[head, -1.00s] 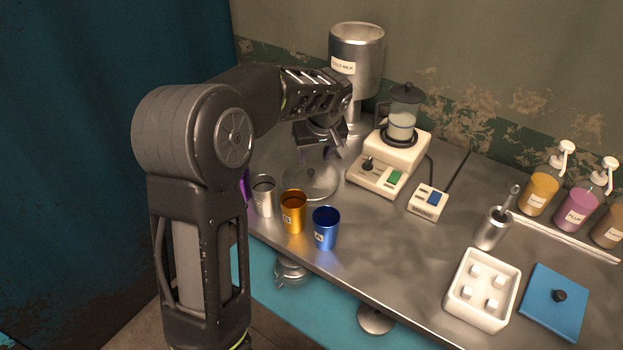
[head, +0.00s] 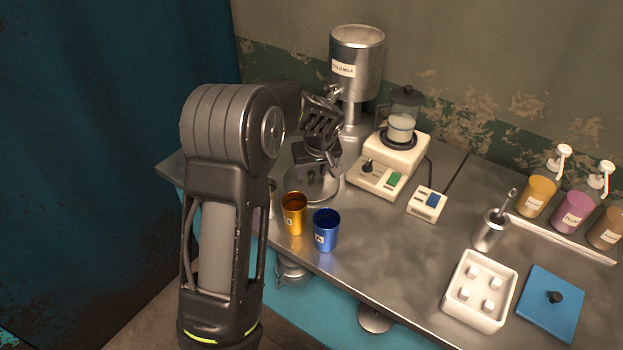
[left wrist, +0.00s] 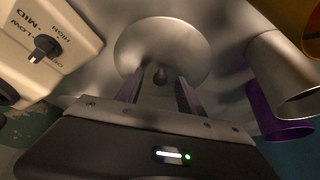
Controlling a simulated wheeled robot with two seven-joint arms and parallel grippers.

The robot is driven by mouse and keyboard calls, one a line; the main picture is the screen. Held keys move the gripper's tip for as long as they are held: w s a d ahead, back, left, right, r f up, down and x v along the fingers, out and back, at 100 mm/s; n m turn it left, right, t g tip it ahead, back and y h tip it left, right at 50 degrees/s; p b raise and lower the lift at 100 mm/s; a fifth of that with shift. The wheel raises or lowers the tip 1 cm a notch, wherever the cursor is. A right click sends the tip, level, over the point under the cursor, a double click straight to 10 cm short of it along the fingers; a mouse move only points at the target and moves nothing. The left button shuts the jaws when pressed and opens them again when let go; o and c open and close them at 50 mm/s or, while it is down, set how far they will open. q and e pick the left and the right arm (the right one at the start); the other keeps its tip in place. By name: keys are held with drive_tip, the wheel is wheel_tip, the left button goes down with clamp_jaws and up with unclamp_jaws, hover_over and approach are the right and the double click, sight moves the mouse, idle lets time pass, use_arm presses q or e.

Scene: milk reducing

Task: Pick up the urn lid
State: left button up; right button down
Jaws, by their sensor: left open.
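The urn lid (head: 318,189) is a round metal disc lying on the metal table, left of the hot plate. In the left wrist view the lid (left wrist: 165,45) lies ahead of my left gripper, its small knob (left wrist: 161,74) between the two fingers. My left gripper (left wrist: 160,90) is open around the knob, one finger on each side; whether either touches it I cannot tell. In the head view my left gripper (head: 316,172) is above the lid and hides part of it. The urn (head: 356,62), labelled cold milk, stands behind without a lid. My right gripper is not in view.
Orange (head: 293,213) and blue (head: 326,229) cups stand close in front of the lid. A white tray (head: 450,300) of cubes and a blue lid (head: 551,303) lie at the right.

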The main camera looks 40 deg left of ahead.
use_arm(q)
drive_tip(key=shift+c, duration=0.6)
clamp_jaws()
idle(0.4)
